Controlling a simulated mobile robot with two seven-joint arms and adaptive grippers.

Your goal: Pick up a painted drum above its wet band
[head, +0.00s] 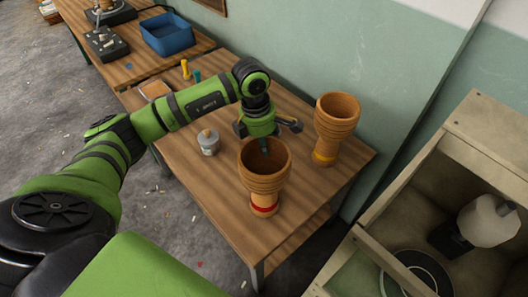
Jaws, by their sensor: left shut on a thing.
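A tan goblet drum (264,178) with a ribbed, open-topped bowl stands upright at the near side of the wooden table. A red band (264,205) circles its narrow lower part. My left gripper (264,146) comes down at the far side of its bowl and is shut on the drum at the rim, well above the red band. I cannot tell whether the base touches the table.
The wooden table (215,190) also holds a grey lidded tin (208,142) left of the red-banded drum, and small yellow (185,69) and teal (196,77) bottles. A blue bin (167,35) is farther back. A wall rises behind; an open wooden cabinet (455,160) stands at the right.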

